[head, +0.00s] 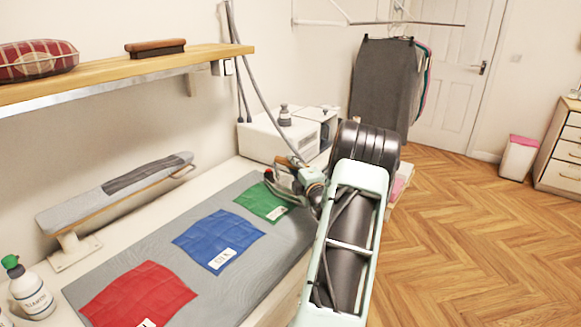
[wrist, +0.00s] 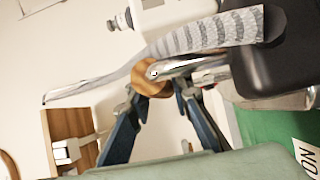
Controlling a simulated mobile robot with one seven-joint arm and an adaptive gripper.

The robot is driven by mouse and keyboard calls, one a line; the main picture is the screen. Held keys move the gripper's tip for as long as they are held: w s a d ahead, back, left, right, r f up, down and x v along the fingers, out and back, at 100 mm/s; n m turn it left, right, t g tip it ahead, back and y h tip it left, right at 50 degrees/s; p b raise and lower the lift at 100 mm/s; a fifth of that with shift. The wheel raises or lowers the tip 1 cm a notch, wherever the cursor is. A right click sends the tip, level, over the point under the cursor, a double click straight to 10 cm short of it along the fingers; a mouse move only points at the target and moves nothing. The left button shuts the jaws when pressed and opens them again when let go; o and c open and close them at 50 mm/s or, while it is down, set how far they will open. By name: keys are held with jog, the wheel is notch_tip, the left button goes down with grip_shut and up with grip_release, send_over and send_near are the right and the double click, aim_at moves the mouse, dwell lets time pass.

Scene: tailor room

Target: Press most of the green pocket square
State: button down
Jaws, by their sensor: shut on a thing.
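The green pocket square (head: 258,203) lies on the far end of the grey pressing mat, with a white label on its near edge. It also shows at the lower right of the wrist view (wrist: 268,128), label partly cut off. My gripper (head: 297,178) is beside and above its far right edge. In the wrist view my gripper (wrist: 160,92) is shut on the wooden handle of the iron (wrist: 275,65). The iron's dark body shows close to the green cloth. Whether it touches the cloth is hidden. In the head view my arm and gripper hide much of the iron.
Blue (head: 218,241) and red (head: 138,295) pocket squares lie nearer on the mat (head: 230,295). A sleeve board (head: 75,212) stands at the wall side, with a spray bottle (head: 33,292) near left. A white machine (head: 280,137) stands behind. A shelf (head: 130,72) overhangs.

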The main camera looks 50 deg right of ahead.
jog(key=shift+d+r, duration=0.1)
jog(key=shift+d, duration=0.3)
jog(key=shift+s+a, duration=0.1)
jog(key=shift+a, duration=1.95)
jog(key=shift+s+a+p, duration=0.15)
jog(key=shift+a+p, duration=0.3)
jog(key=shift+a, duration=1.1)
jog(key=shift+a, duration=0.1)
jog(key=a+p, duration=0.1)
jog(key=a, duration=0.6)
jog(key=shift+s+r, duration=0.2)
jog(key=shift+s, duration=0.05)
jog(key=shift+w, duration=0.15)
jog(key=shift+w+a, duration=0.1)
jog(key=shift+w, duration=1.4)
